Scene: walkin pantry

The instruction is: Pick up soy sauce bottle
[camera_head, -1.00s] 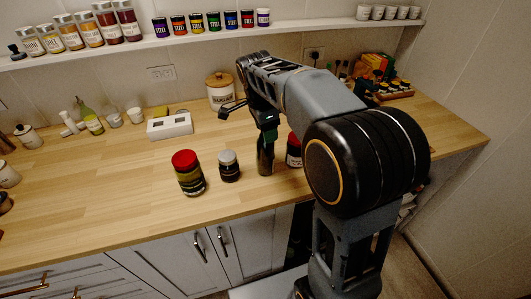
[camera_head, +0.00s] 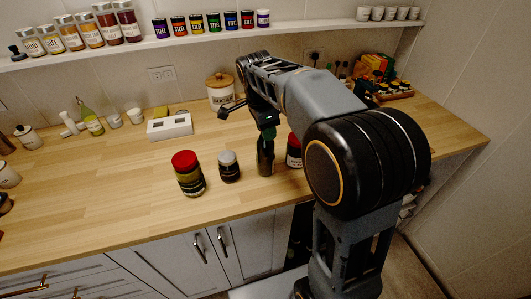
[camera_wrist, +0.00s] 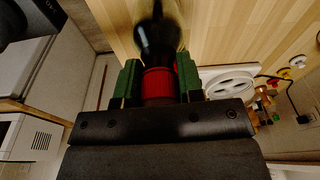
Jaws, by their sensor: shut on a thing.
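The soy sauce bottle (camera_head: 265,159) is dark and stands upright under my gripper (camera_head: 267,131), near the front of the wooden counter. In the wrist view its red cap (camera_wrist: 159,84) sits between the green finger pads of my gripper (camera_wrist: 159,78), with the dark bottle body (camera_wrist: 158,38) beyond. My gripper is shut on the bottle at the cap. The bottle's base seems to be at the counter top; I cannot tell if there is a gap.
A red-lidded jar (camera_head: 188,174) and a grey-lidded jar (camera_head: 229,166) stand left of the bottle. A canister (camera_head: 220,92) stands behind. The counter's front left (camera_head: 105,215) is clear.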

